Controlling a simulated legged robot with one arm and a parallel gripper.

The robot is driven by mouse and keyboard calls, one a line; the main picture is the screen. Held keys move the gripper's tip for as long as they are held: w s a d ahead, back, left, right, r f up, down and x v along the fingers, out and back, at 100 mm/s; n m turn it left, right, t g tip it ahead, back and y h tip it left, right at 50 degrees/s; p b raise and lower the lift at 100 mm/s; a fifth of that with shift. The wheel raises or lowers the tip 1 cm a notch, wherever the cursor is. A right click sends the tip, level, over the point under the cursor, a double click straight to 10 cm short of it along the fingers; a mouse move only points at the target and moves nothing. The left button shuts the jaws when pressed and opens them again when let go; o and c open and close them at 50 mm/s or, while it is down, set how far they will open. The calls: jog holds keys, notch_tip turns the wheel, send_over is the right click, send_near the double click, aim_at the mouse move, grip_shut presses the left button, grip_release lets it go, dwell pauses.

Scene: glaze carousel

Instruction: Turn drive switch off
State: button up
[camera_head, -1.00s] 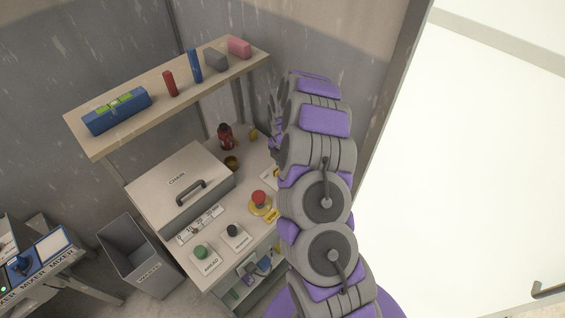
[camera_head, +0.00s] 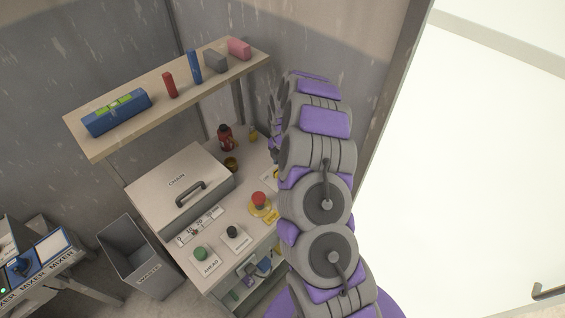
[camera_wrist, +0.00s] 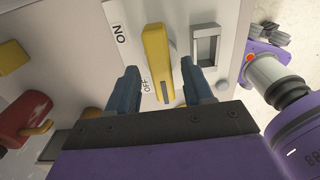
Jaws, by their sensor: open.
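The drive switch is a yellow lever (camera_wrist: 157,62) on a pale panel (camera_wrist: 185,12) in the wrist view. An ON label (camera_wrist: 118,35) is at its upper left and an OFF label (camera_wrist: 146,86) is beside its lower end. I cannot tell which position it is in. My gripper (camera_wrist: 160,72) is open, with one blue finger on each side of the lever in the picture. A gap shows on each side, and I cannot tell how deep the fingers reach. In the head view my arm hides the switch and most of the gripper.
A red stop button (camera_head: 259,199), a black button (camera_head: 233,231) and a green button (camera_head: 201,251) sit on the bench beside the CHAIN box (camera_head: 165,195). A shelf (camera_head: 150,115) overhangs the back. In the wrist view a grey square frame (camera_wrist: 193,46) is right of the lever.

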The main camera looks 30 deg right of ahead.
notch_tip(320, 180, up, 17)
jog(key=p, duration=0.2)
jog(key=shift+r, duration=0.1)
dwell(0.6)
jog(key=s+a+r+m, duration=0.8)
jog(key=s+a+r, duration=0.45)
jog(key=s, duration=0.25)
jog(key=s+a+m+g, duration=0.1)
jog(key=s+m, duration=0.6)
jog(key=s, duration=0.5)
jog(key=s+a+r+m, duration=0.1)
jog(key=s+a+m, duration=0.1)
jog(key=s+m, duration=0.5)
jog(key=s, duration=0.6)
jog(key=shift+s+a+g, duration=0.25)
jog(key=shift+a+g, duration=0.05)
jog(key=shift+g, duration=0.1)
jog(key=shift+r, duration=0.1)
jog(key=shift+c, duration=0.8)
